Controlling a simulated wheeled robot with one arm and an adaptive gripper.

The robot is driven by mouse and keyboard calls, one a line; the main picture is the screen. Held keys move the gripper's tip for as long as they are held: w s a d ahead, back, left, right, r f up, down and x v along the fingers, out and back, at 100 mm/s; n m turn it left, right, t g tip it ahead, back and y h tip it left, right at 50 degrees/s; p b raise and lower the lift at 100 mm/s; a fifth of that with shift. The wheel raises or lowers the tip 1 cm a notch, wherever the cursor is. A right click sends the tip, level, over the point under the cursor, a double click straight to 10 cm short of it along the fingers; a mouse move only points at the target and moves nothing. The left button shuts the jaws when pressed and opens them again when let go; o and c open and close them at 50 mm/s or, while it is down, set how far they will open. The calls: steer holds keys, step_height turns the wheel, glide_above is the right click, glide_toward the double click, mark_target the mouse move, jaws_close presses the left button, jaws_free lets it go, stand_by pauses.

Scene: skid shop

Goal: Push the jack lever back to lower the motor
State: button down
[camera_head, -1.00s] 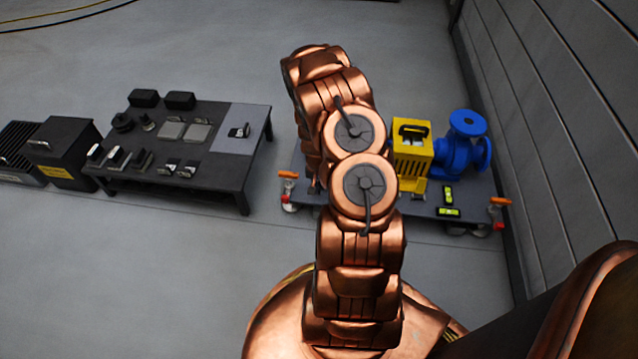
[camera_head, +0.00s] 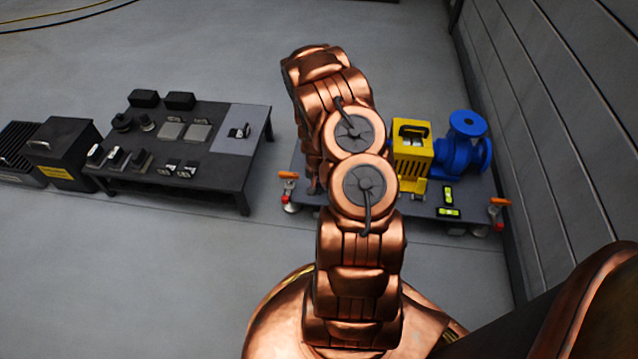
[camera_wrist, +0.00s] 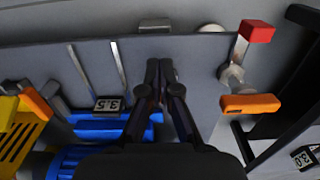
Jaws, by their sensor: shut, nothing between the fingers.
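In the wrist view my gripper (camera_wrist: 160,68) is shut and empty, its fingertips close together above the grey skid plate (camera_wrist: 200,50). A lever with a red end (camera_wrist: 257,32) on a metal shank stands to their right, apart from them. An orange handle (camera_wrist: 250,103) lies just below it; I cannot tell which of the two is the jack lever. The blue ribbed motor (camera_wrist: 112,130) is left of the fingers, partly hidden. In the head view my arm hides the motor and gripper; an orange handle (camera_head: 288,175) shows at the skid's left corner.
A blue pump (camera_head: 464,145) and yellow guard (camera_head: 411,150) stand on the skid. Another orange handle (camera_head: 499,201) is at its right corner, near the wall (camera_head: 560,120). A black table (camera_head: 215,185) with small parts stands left.

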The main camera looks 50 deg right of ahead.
stand_by(0.3)
steer(key=shift+w+d+b, duration=0.35)
steer(key=shift+d+b, duration=0.05)
steer(key=shift+d, duration=0.2)
steer(key=shift+w+d+b, duration=0.3)
steer(key=shift+d+b, duration=0.1)
steer(key=shift+b, duration=0.1)
steer(key=shift+a, duration=0.15)
stand_by(0.4)
steer(key=shift+s+a+p, duration=0.3)
steer(key=shift+a+p, duration=0.05)
steer(key=shift+p, duration=0.3)
steer(key=shift+r, duration=0.15)
step_height(320, 180, up, 7)
steer(key=p, duration=0.2)
